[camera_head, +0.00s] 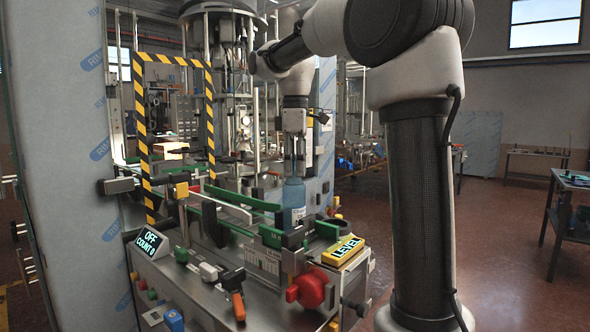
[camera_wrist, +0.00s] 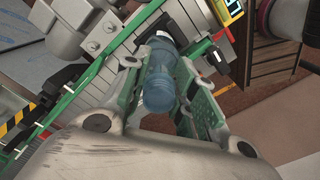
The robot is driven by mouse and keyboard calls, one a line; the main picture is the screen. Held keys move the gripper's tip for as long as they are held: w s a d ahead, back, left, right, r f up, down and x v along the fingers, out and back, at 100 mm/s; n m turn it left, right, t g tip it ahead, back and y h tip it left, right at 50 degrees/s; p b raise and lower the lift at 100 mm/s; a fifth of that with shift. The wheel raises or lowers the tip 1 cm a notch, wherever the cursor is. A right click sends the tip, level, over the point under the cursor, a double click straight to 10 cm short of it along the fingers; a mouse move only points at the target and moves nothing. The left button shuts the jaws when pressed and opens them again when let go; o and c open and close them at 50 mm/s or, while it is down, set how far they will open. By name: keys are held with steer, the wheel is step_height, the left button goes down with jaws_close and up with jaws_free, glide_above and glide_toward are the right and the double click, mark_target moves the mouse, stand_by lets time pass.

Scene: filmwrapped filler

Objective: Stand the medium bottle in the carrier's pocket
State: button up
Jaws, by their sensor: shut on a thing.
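A blue bottle (camera_head: 294,194) with a pale label stands upright below my gripper (camera_head: 294,172) in the head view. My gripper is shut on its upper part. In the wrist view the bottle (camera_wrist: 160,88) lies between the two green-padded fingers. The bottle's base is just above or at a dark block (camera_head: 292,238) between green guide rails, which may be the carrier. Its pocket is hidden, so I cannot tell whether the bottle is inside it. In the wrist view a dark part (camera_wrist: 158,36) shows at the bottle's far end.
Green rails (camera_head: 240,199) run along the machine's deck. A yellow LEVEL sign (camera_head: 343,251) and a red knob (camera_head: 314,287) are close on the right and front. An OFF/COUNT display (camera_head: 150,241) is at left. A striped frame (camera_head: 143,130) stands behind.

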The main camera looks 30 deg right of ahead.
steer(key=shift+f, duration=0.4)
steer(key=o, duration=1.1)
steer(key=shift+c, duration=0.2)
step_height(320, 180, up, 12)
steer(key=shift+r, duration=0.15)
steer(key=s+f+m+t, duration=0.4)
steer(key=s+f+m, duration=0.7)
steer(key=s+f, duration=1.2)
steer(key=shift+s+d+f, duration=0.25)
steer(key=shift+d+f, duration=0.05)
steer(key=shift+f, duration=0.35)
